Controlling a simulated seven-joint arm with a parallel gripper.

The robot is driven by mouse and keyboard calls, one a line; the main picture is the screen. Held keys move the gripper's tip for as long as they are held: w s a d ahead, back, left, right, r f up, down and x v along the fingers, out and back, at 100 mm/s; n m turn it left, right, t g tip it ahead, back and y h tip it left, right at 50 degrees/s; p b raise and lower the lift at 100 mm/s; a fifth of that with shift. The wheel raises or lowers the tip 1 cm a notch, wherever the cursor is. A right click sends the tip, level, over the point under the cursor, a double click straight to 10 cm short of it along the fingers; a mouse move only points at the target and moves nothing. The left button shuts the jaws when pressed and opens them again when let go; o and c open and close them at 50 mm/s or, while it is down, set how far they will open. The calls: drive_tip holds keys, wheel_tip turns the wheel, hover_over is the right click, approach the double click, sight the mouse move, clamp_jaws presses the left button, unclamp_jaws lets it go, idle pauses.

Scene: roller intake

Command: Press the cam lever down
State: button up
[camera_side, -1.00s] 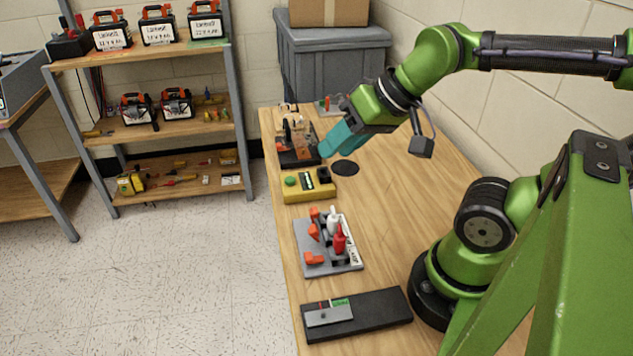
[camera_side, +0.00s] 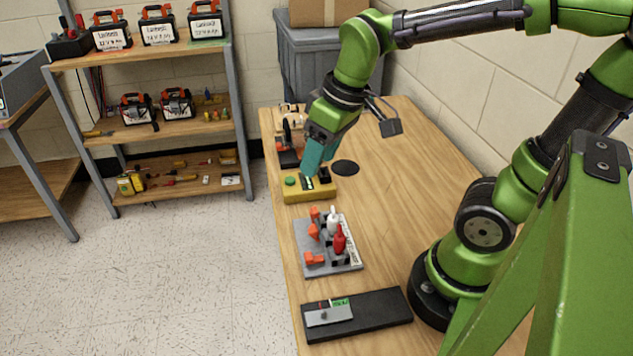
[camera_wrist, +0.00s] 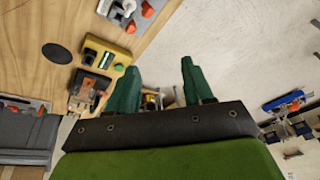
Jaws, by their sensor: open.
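My gripper (camera_side: 311,172) points down at the back edge of the yellow box (camera_side: 308,194), above or just behind it; I cannot tell whether it touches. In the wrist view my gripper (camera_wrist: 160,82) has its two teal fingers spread apart with nothing held between them. The yellow box has a green button and a dark display; it also shows in the wrist view (camera_wrist: 108,68), left of the fingers. A dark-based device (camera_side: 287,157) with orange-brown parts stands behind it, partly hidden by my gripper. No part is clearly recognisable as the cam lever.
A grey plate (camera_side: 302,232) with red and white handles lies nearer on the wooden table (camera_side: 400,215). A black tray (camera_side: 380,312) lies at the front. A black disc (camera_side: 345,168) lies right of the yellow box. The table's middle is clear.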

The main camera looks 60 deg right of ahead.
sight(314, 227)
drive_tip(key=f+n+g, duration=0.1)
drive_tip(key=f+n, duration=0.2)
drive_tip(key=f, duration=0.2)
drive_tip(key=w+f+n+g, duration=0.1)
drive_tip(key=f+n, duration=0.1)
drive_tip(key=f, duration=0.4)
drive_tip(key=f+n+g+h, duration=0.1)
drive_tip(key=f+n, duration=0.2)
drive_tip(key=f, duration=0.3)
drive_tip(key=shift+w+n, duration=0.15)
drive_tip(key=shift+n, duration=0.15)
clamp_jaws()
